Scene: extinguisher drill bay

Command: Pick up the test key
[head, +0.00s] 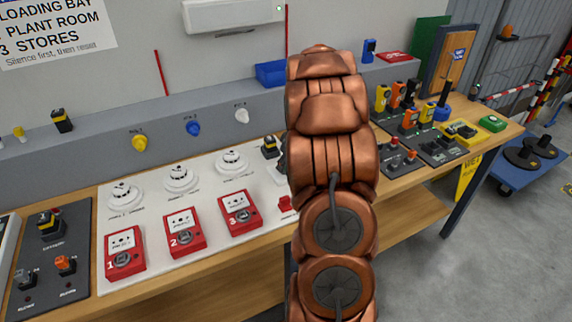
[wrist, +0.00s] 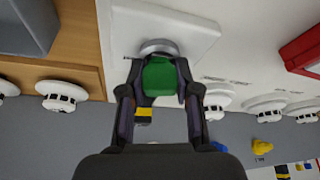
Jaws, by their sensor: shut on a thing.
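In the wrist view my gripper (wrist: 159,82) is shut on a green block-shaped head (wrist: 160,76), which I take to be the test key. One finger is on each side of it. A round silver collar (wrist: 158,47) on a white plate (wrist: 120,28) shows just beyond the green head. I cannot tell whether the key is still seated in the collar or clear of it. In the head view my arm hides the key and nearly all of the gripper.
Red call points (head: 184,232) and white round detectors (head: 180,178) stand on the white panel left of my arm. A black-and-yellow block (head: 269,146) stands close by my arm. Several handheld devices (head: 411,118) crowd the bench on the right. A blue bin (head: 270,73) sits on the ledge behind.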

